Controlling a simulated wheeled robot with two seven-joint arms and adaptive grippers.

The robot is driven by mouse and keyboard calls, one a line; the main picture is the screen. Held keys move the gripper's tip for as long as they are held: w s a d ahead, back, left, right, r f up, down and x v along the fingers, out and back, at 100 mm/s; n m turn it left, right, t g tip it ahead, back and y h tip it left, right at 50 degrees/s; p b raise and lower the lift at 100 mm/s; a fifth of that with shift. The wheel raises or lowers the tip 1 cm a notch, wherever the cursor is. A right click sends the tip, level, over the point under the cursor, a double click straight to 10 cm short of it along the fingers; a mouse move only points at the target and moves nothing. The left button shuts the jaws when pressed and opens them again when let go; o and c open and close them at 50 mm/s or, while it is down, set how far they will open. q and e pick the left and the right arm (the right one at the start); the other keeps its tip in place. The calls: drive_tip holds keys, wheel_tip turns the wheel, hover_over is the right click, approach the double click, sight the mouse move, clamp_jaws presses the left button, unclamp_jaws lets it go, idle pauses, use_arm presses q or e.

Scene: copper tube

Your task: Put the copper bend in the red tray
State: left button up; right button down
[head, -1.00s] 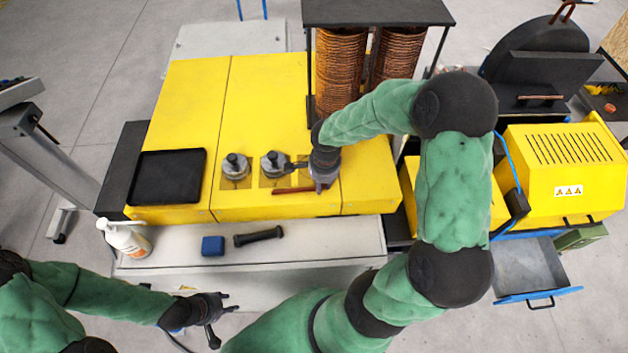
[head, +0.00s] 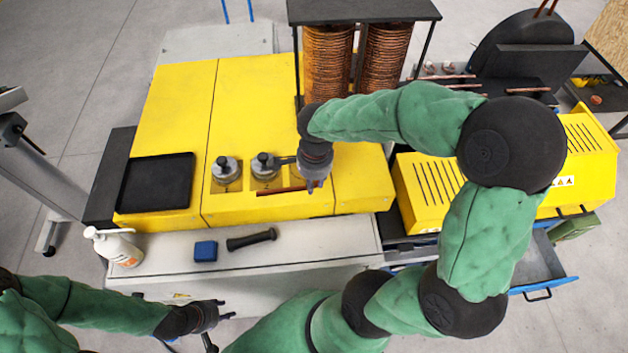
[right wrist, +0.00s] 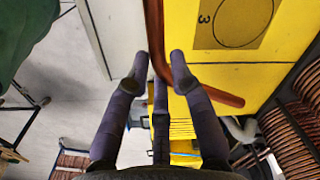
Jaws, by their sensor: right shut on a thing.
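In the right wrist view the copper bend (right wrist: 154,25) runs between my fingers and curves off to the right. My right gripper (head: 316,187) is shut on it; in its wrist view the gripper (right wrist: 159,78) has fingers on both sides of the tube. I cannot tell whether the bend is clear of the surface. My left gripper (head: 223,322) is empty, with its fingers apart, in front of the bench. The only tray on the bench is black (head: 157,207); no red tray shows.
Two round metal clamps (head: 226,170) stand left of my right gripper. A rack of copper coils (head: 328,75) stands behind it.

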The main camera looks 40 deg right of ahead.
drive_tip(key=s+a+r+b, duration=0.1)
drive_tip(key=s+a+r, duration=0.3)
drive_tip(key=s+a, duration=0.2)
drive_tip(key=shift+s+r, duration=0.25)
drive_tip(key=shift+s, duration=0.4)
